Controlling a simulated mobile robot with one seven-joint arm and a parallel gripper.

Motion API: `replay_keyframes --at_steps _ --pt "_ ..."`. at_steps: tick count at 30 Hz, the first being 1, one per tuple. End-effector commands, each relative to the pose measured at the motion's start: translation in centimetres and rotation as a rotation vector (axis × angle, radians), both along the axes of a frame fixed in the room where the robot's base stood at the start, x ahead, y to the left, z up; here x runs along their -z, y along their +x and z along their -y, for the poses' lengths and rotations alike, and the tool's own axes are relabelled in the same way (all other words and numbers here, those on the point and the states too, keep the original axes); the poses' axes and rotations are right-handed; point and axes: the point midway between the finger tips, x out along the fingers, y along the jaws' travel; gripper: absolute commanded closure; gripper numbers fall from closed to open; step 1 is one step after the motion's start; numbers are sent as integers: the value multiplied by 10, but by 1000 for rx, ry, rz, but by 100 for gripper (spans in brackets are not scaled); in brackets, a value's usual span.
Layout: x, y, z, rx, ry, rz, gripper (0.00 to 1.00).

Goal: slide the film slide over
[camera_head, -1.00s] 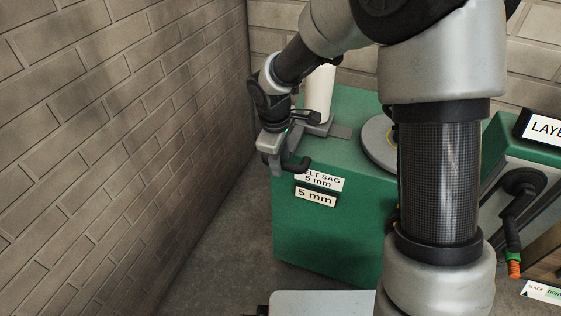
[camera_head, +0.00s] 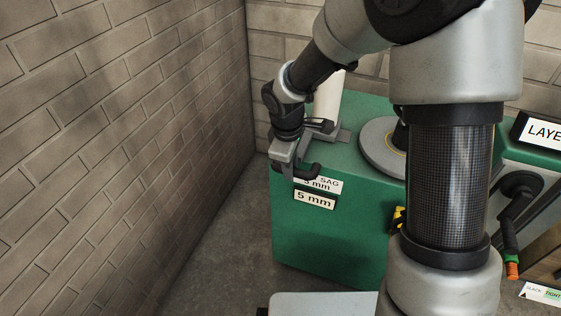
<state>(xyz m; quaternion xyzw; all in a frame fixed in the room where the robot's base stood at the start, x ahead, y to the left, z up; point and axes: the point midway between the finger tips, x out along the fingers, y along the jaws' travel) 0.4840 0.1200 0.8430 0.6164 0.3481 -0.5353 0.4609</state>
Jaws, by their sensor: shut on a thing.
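My gripper (camera_head: 292,168) is at the near left edge of the green cabinet (camera_head: 325,238), just above its front labels. Its jaws are mostly hidden by its own body and the low angle. A dark bracket-like piece (camera_head: 312,172) shows at the fingertips, and I cannot tell whether it is finger or held part. I cannot make out clearly which part is the film slide.
A round grey disc (camera_head: 378,150) sits on the cabinet top to the right. A "5 mm" plate (camera_head: 314,200) is on the cabinet front. A brick wall (camera_head: 120,150) stands close on the left. A black crank handle (camera_head: 510,215) with an orange end is at the right.

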Motion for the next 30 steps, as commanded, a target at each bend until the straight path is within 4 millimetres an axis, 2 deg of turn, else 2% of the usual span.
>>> replay_keyframes --at_steps 1,3,9,14,23,24,27,30 --pt "-2 -4 14 7 -6 -3 100" --pt "-2 -8 26 8 -6 -3 100" --pt "-2 -18 53 6 -5 -3 100" --pt "-1 -22 61 5 -5 -3 100" --pt "0 -23 64 7 -9 -5 100" --pt "0 -23 64 7 -9 -5 75" --pt "0 -23 63 7 -8 -5 62" --pt "0 -22 62 5 -5 -3 62"
